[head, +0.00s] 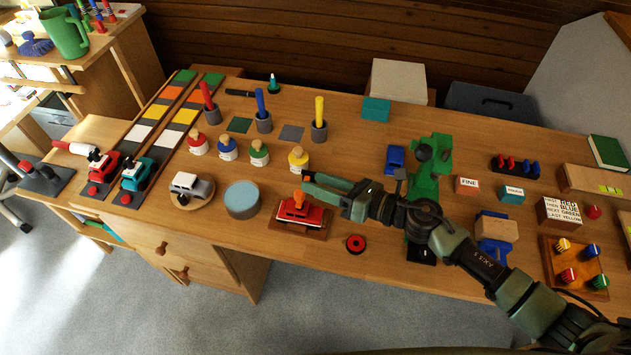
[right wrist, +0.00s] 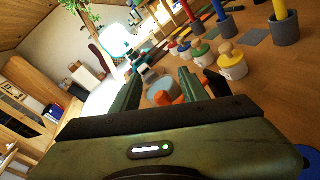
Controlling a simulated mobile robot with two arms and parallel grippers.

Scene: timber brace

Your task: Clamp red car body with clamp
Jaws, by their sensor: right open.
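The red car body (head: 302,213) sits on a wooden base near the table's front edge in the head view. An orange piece (head: 298,199), which looks like the clamp, stands on or against its top; exact contact is unclear. My right gripper (head: 310,183) is open, reaching in from the right just above and behind the car, its fingertips close to the orange piece. In the right wrist view, orange (right wrist: 195,88) shows between and below the open fingers (right wrist: 160,85); the car body is mostly hidden there. My left gripper is not in view.
A blue-grey round block (head: 242,199) and a grey-white car (head: 191,187) stand left of the red car. A black wheel with red centre (head: 355,243) lies to its right. Paint pots (head: 259,154) stand behind. A green machine (head: 428,170) stands right, near my arm.

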